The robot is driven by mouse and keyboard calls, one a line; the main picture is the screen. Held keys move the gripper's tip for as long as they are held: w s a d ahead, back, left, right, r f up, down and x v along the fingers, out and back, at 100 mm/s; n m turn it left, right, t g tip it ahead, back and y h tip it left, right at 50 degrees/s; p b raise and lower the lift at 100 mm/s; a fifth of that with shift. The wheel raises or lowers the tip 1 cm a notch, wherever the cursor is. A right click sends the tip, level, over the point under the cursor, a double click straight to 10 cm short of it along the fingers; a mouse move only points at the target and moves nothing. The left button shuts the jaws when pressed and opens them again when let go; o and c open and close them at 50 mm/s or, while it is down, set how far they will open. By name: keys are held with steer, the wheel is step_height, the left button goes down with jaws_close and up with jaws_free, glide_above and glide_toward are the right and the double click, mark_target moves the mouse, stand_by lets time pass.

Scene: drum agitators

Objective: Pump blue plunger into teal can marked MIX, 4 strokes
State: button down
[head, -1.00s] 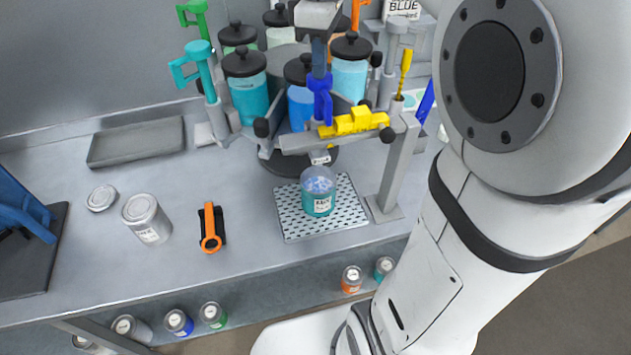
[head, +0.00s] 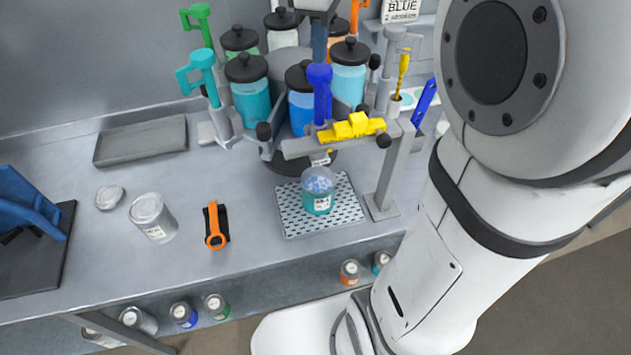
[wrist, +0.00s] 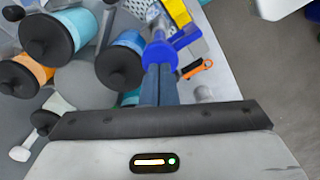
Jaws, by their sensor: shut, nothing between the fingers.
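The blue plunger (head: 320,95) stands upright at the front of the round jar stand, behind the yellow piece. My gripper (head: 320,58) is directly above it, fingers pointing down, shut and empty. In the wrist view the shut fingertips (wrist: 160,68) are at the plunger's blue head (wrist: 160,53); I cannot tell whether they touch. The teal can (head: 317,203) stands upright on the perforated plate (head: 348,212), below the front of the stand. Its clear upper part shows blue and white contents. Its label is too small to read.
A grey post with a crossbar (head: 390,180) and the yellow piece (head: 352,127) stand close to the plunger. Jars and other coloured plungers, such as the teal one (head: 203,62), surround it. The front-left counter is mostly clear.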

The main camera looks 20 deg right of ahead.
step_height(320, 180, up, 2)
steer(key=shift+r+p, duration=0.15)
steer(key=shift+p, duration=0.9)
step_height(320, 180, up, 4)
steer(key=shift+f, duration=0.15)
